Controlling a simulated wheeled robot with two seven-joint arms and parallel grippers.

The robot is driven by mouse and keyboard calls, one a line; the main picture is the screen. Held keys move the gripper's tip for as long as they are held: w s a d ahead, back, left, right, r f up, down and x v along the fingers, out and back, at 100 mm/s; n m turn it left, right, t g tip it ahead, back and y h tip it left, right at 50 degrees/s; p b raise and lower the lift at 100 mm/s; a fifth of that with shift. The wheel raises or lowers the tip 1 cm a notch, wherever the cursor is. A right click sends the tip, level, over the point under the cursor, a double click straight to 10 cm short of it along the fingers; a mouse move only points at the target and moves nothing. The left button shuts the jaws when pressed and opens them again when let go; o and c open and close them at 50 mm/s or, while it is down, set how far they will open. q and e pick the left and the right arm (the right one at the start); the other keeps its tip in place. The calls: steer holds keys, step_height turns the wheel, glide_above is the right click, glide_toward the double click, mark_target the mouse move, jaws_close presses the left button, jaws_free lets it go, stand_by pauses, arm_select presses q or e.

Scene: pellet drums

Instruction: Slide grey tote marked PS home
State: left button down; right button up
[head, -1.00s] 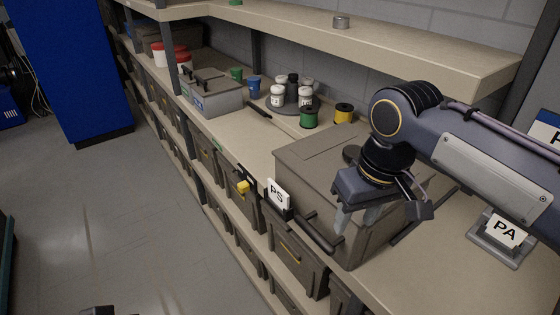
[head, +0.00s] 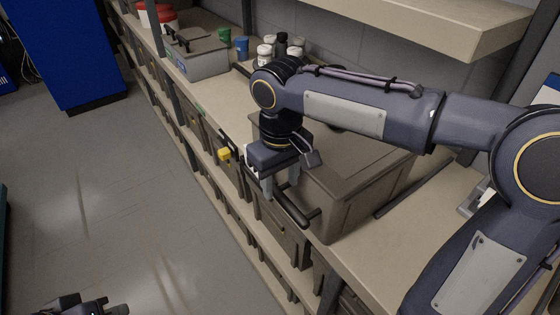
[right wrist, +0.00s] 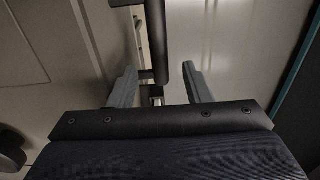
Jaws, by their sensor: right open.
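The grey tote (head: 345,190) is a lidded box on the shelf, with a dark bar handle (head: 294,208) on its front face. The PS sign is mostly hidden behind my right gripper. My right gripper (head: 281,190) points down at the far end of the handle, open and empty. In the right wrist view the handle (right wrist: 155,40) shows between the spread fingers (right wrist: 160,90), without clear contact. The tote's lid (right wrist: 60,45) shows at the left there. My left gripper (head: 95,306) is partly in view at the bottom left, away from the shelf; its jaws are unclear.
A smaller grey toolbox (head: 197,58) and several small bottles (head: 265,52) stand further along the shelf. Dark bins (head: 282,235) fill the lower level, with a yellow tag (head: 224,154) on the front. An upper shelf (head: 430,25) overhangs. The floor (head: 110,200) at left is clear.

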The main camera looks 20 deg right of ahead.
steer(key=shift+f, duration=1.3)
steer(key=shift+c, duration=0.5)
jaws_close()
